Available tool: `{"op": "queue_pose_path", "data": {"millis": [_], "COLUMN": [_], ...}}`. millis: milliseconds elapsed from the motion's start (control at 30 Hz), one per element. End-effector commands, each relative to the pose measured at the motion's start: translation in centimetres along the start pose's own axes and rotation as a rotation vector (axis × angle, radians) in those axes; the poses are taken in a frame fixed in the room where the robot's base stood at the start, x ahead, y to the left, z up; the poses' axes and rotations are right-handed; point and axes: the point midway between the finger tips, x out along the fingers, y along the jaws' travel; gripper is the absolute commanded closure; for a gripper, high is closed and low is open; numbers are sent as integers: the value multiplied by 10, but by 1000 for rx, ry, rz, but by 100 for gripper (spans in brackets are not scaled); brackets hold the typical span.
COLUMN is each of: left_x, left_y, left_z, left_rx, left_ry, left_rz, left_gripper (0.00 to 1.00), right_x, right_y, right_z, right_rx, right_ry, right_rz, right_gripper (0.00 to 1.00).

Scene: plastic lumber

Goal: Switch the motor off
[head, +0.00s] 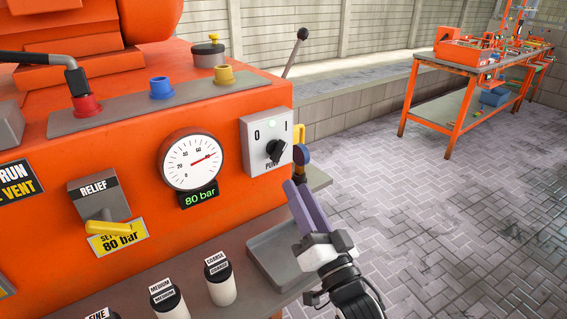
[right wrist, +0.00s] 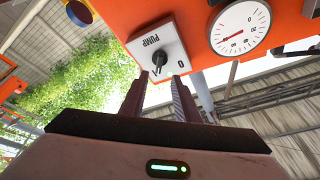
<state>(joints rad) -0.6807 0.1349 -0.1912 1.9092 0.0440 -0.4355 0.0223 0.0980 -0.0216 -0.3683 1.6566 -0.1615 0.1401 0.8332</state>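The pump switch is a black rotary knob (head: 275,151) on a pale plate (head: 254,143) at the right end of the orange machine's front. The fingers (right wrist: 160,75) are apart, empty and not touching the knob. My left gripper is out of view.
A pressure gauge (head: 192,161) reading 80 bar sits left of the switch. A yellow relief lever (head: 107,228) is further left. A grey tray (head: 272,262) and labelled canisters (head: 220,281) stand below. Paved floor is free at right.

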Motion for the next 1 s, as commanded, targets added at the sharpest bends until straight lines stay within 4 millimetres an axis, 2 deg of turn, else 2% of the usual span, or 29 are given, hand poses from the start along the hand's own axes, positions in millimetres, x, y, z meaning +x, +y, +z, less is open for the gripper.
{"op": "queue_pose_path", "data": {"millis": [300, 500, 667, 900, 933, 1000], "left_x": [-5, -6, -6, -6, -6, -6], "left_y": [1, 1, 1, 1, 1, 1], "left_z": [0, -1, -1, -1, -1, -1], "left_rx": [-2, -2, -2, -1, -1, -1], "left_ry": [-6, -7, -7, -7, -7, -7], "left_rz": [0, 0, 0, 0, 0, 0], "left_gripper": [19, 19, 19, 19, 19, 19], "right_x": [58, 84, 93, 94, 94, 94], "right_y": [0, 1, 1, 1, 1, 1], "right_z": [-2, 0, 0, 0, 0, 0], "right_rx": [-1, -1, -1, -2, -2, -2], "right_ry": [1, -1, -1, -1, -1, -1], "right_rz": [2, 4, 4, 4, 4, 4], "right_gripper": [71, 71, 71, 71, 73, 85]}}
